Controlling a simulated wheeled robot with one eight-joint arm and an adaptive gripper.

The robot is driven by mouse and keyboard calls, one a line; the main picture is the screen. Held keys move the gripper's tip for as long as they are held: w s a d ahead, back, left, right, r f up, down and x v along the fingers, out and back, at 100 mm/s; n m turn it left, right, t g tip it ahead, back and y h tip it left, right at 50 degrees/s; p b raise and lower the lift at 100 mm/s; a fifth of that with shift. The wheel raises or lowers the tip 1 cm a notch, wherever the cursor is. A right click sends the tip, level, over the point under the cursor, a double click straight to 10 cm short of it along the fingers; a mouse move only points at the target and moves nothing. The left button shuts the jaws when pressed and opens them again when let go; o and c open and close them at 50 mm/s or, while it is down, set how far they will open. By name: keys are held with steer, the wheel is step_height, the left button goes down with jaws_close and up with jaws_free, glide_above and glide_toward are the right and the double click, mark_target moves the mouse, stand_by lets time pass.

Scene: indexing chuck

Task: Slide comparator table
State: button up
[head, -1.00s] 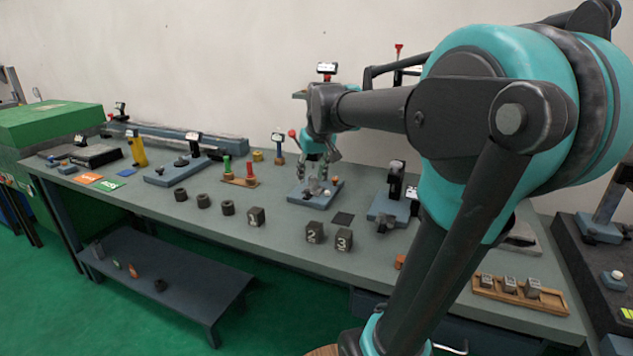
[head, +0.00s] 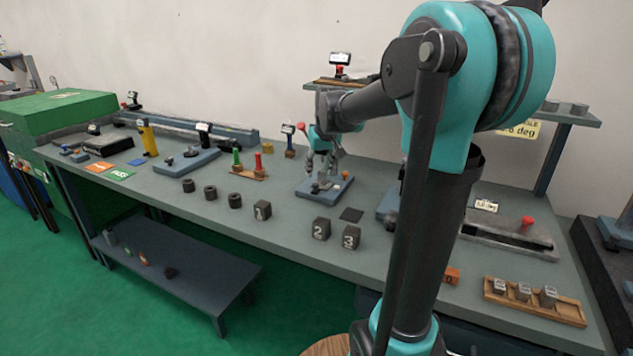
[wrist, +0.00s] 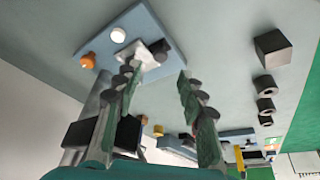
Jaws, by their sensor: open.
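A blue base plate (head: 323,189) lies on the bench with a small light-grey block on it. In the wrist view the plate (wrist: 108,38) carries this pale block (wrist: 138,54), a dark part beside it, a white round button (wrist: 118,35) and an orange knob (wrist: 89,59). I cannot tell for sure whether this is the comparator table. My gripper (head: 322,172) is over the plate, fingers pointing down; in the wrist view its fingers (wrist: 160,82) are apart. The left finger overlaps the block's edge in that view; contact is unclear. Nothing is held.
Numbered dark cubes (head: 321,229) and dark rings (head: 210,192) stand along the bench front. A stand with red and green pins (head: 247,172) is left of the plate. A wooden tray with grey blocks (head: 535,302) is at right. My arm hides part of another blue base (head: 388,203).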

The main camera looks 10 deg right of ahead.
mark_target(316, 184)
steer(key=x, duration=0.6)
steer(key=shift+w+f, duration=0.1)
steer(key=shift+f, duration=0.15)
jaws_close()
